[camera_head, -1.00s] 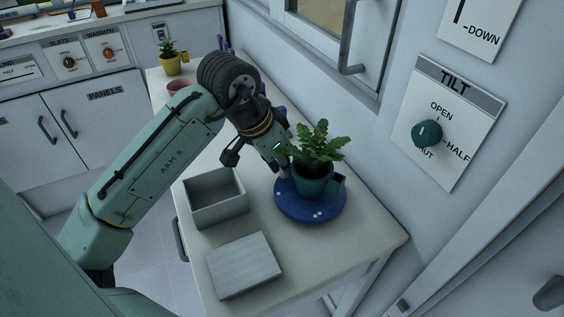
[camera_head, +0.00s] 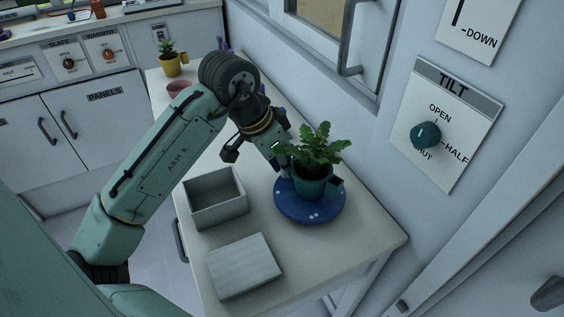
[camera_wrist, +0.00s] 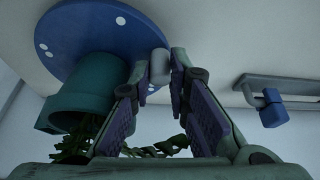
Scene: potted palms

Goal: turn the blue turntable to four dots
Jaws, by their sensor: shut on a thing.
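The blue turntable (camera_head: 290,210) lies flat on the pale bench top, with white dots near its rim. A teal pot (camera_head: 312,186) with a leafy green plant (camera_head: 316,150) stands on it. In the wrist view the turntable (camera_wrist: 88,38) and the pot (camera_wrist: 85,100) appear upside down; a single dot and a pair of dots show on its rim. My gripper (camera_head: 284,168) is at the turntable's far left edge. In the wrist view my gripper (camera_wrist: 162,62) has its fingertips shut on a grey peg (camera_wrist: 159,68) at the rim. The peg is hidden in the head view.
An open grey box (camera_head: 215,213) and a grey flat block (camera_head: 243,266) stand left of the turntable. A wall with a TILT knob (camera_head: 426,135) and a door handle (camera_head: 352,45) is at the right. A yellow pot (camera_head: 171,68) stands at the bench's far end.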

